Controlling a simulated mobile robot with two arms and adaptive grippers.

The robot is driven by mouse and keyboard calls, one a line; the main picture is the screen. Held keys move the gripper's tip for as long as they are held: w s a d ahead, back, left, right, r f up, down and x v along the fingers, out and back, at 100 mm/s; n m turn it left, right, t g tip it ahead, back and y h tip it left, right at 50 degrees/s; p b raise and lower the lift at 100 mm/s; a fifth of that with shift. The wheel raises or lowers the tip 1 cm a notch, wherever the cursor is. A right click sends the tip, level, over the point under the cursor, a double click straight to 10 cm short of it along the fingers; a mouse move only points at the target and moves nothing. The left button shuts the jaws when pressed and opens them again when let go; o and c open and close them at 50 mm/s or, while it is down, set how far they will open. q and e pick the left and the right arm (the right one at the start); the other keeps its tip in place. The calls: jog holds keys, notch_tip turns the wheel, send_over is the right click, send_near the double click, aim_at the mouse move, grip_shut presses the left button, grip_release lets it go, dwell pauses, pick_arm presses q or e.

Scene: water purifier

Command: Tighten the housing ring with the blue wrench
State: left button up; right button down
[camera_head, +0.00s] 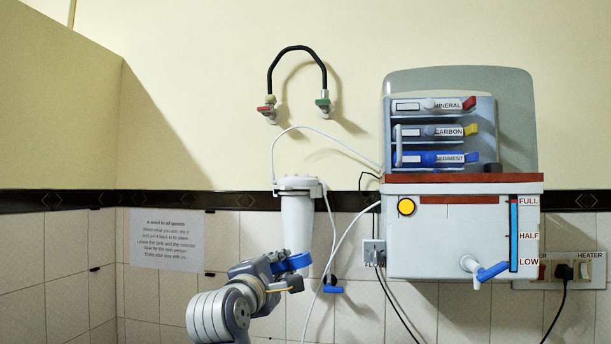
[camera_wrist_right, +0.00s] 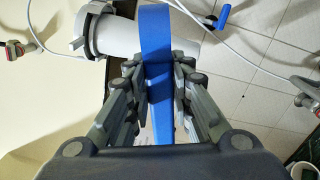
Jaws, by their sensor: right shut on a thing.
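The white filter housing (camera_head: 297,222) hangs on the tiled wall, with its wider housing ring and cap (camera_head: 297,184) at the top. In the right wrist view the housing (camera_wrist_right: 135,37) lies sideways, with its ring and tabs (camera_wrist_right: 97,32) at the left. My right gripper (camera_head: 272,268) is shut on the blue wrench (camera_head: 292,262), low in front of the housing's lower end. The wrench (camera_wrist_right: 157,50) stands upright between the fingers (camera_wrist_right: 160,82) in the wrist view and covers part of the housing. Wrench and ring are apart in the head view. My left gripper is not in view.
The purifier cabinet (camera_head: 440,235) with cartridge shelves is at the right. White tubes (camera_head: 330,140) run beside the housing. A blue-handled valve (camera_head: 333,289) sits right of the wrench. A black hose (camera_head: 297,50) joins two wall taps above. The wall at left holds a paper notice (camera_head: 167,239).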

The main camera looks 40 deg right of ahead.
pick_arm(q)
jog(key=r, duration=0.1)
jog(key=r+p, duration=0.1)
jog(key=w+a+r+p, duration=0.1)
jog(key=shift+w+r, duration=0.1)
pick_arm(e)
jog(key=s+d+r+m, duration=0.1)
jog(key=s+r+m, duration=0.1)
jog(key=r, duration=0.6)
jog(key=s+d+r+m+g, duration=0.1)
jog(key=s+d+r+m, duration=0.1)
jog(key=r, duration=0.6)
jog(key=shift+s, duration=0.65)
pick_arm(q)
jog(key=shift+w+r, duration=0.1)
pick_arm(e)
jog(key=shift+d, duration=0.1)
pick_arm(q)
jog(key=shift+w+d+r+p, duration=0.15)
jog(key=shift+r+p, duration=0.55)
jog(key=shift+p, duration=0.25)
pick_arm(e)
jog(key=x, duration=1)
jog(key=shift+d, duration=0.2)
jog(key=shift+a+m+g+h, duration=0.1)
jog(key=shift+m+g+h, duration=0.2)
